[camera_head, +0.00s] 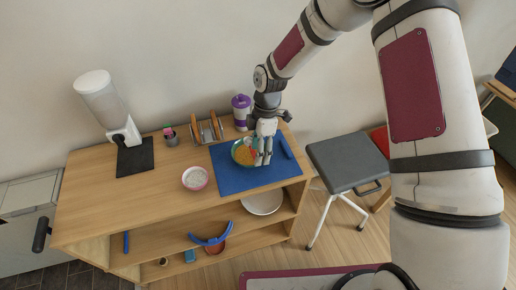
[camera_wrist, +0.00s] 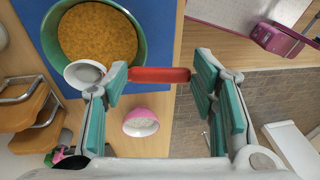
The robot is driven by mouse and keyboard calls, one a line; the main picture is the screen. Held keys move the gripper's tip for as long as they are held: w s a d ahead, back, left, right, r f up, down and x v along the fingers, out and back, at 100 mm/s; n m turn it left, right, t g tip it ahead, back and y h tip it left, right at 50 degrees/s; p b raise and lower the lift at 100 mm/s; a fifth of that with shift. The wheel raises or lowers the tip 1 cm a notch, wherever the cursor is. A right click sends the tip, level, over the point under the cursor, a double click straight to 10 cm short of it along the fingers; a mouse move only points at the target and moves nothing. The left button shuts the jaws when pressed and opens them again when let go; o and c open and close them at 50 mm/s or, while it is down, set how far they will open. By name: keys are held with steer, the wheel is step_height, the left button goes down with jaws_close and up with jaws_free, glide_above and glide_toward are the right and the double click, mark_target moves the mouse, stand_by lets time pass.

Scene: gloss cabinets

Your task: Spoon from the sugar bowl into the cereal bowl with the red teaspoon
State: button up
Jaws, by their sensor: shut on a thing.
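The red teaspoon (camera_wrist: 158,75) is in my gripper (camera_wrist: 160,80), its handle lying across between the two fingers. Its pale bowl end (camera_wrist: 85,73) points left in the wrist view and overlaps the cereal bowl's rim. I cannot tell whether it holds sugar. The green cereal bowl (camera_wrist: 137,62), full of orange-brown cereal, stands on the blue mat. In the head view my gripper (camera_head: 263,159) partly covers the cereal bowl (camera_head: 236,153). The pink sugar bowl (camera_head: 195,185) with white contents stands left of the mat; it also shows in the wrist view (camera_wrist: 141,132).
The blue mat (camera_head: 233,183) lies at the counter's right end. Behind it stand a toast rack (camera_head: 207,132) and a purple-lidded jar (camera_head: 241,112). A dispenser (camera_head: 110,108) stands at the left. A grey stool (camera_head: 346,160) is to the right. The front-left counter is clear.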

steer(key=shift+a+r+h+b, duration=0.15)
steer(key=shift+r+h+b, duration=0.55)
steer(key=shift+r+h, duration=0.2)
stand_by(2.3)
